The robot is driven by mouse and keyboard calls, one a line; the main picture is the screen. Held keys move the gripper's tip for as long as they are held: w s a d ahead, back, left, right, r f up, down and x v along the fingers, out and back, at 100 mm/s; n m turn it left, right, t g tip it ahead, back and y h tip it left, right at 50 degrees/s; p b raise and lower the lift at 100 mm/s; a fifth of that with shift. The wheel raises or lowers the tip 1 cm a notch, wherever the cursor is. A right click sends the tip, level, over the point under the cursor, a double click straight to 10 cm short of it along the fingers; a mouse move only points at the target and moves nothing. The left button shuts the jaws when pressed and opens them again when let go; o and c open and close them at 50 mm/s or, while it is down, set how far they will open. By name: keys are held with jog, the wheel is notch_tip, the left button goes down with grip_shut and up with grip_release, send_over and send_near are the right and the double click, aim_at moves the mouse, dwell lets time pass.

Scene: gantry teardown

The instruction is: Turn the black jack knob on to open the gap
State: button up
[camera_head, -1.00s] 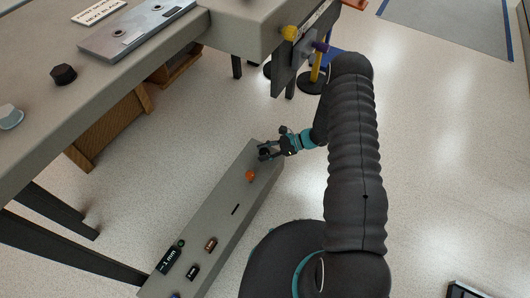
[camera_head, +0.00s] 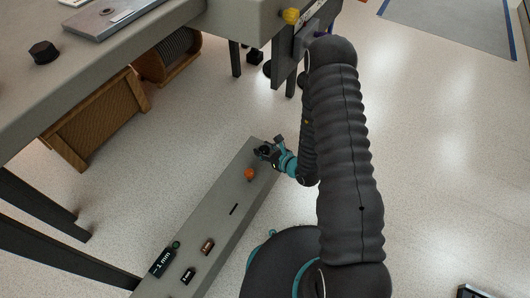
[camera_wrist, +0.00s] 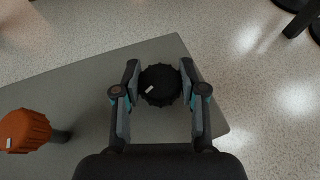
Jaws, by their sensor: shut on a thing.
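The black jack knob (camera_wrist: 161,88) is ribbed, with a small white mark, and stands near the end of a long grey panel (camera_wrist: 90,95). My gripper (camera_wrist: 160,70) has one finger on each side of it and is shut on it. In the head view my gripper (camera_head: 266,152) is at the panel's far end and mostly hides the knob. A small display (camera_head: 162,262) on the panel's near part appears to read "-1 mm", with a green spot beside it. The gap itself cannot be made out.
An orange knob (camera_wrist: 25,130) stands on the panel left of my gripper, also visible in the head view (camera_head: 250,174). A dark slot (camera_head: 234,209) and two small labelled parts lie nearer.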

jog(key=shift+s+a+m+t+h+b, duration=0.1)
jog(key=shift+m+t+h+b, duration=0.55)
jog(key=shift+m+h, duration=0.55)
jog(key=o, duration=1.2)
jog(key=shift+c, duration=0.2)
jog(key=shift+v, duration=3.7)
